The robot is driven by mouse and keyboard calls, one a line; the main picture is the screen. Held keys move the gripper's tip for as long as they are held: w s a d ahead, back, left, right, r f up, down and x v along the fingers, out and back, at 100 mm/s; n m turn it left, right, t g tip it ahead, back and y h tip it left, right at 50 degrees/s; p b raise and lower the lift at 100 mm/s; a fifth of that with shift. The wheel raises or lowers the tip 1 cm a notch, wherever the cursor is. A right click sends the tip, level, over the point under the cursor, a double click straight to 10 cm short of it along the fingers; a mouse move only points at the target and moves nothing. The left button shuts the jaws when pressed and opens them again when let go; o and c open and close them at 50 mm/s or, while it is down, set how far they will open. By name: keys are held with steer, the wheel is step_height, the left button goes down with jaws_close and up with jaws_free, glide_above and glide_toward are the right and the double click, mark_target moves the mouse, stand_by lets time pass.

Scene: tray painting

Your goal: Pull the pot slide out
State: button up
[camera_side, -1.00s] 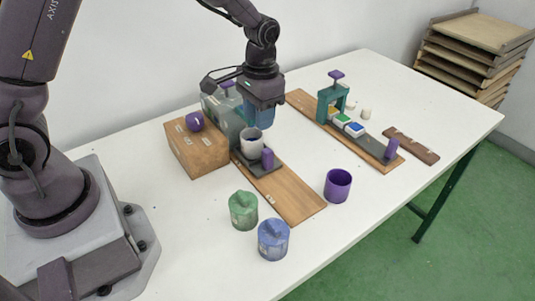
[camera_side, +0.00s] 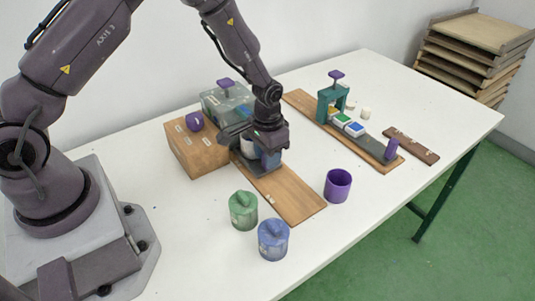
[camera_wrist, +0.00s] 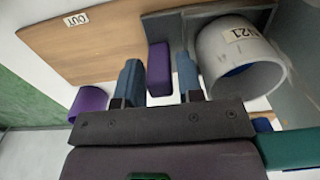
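The pot slide is a dark plate that shows in the side view (camera_side: 287,168), lying on a wooden board (camera_side: 296,196). Its upright purple handle shows in the wrist view (camera_wrist: 159,68). A white pot (camera_side: 247,147) stands on the slide behind the handle, its label and open mouth facing me in the wrist view (camera_wrist: 222,52). My gripper (camera_wrist: 159,80) is down at the handle, one finger on each side. The fingers look open, with narrow gaps beside the handle. In the side view my gripper hides the handle and part of the pot.
A teal-grey housing (camera_side: 215,105) and a wooden box (camera_side: 196,154) with a purple knob stand behind the slide. The board's outer end, marked OUT, is clear.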

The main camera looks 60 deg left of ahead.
steer(key=shift+f, duration=0.1)
jaws_close()
steer(key=d, duration=1.4)
steer(key=shift+d, duration=0.35)
jaws_free()
step_height(320, 180, up, 13)
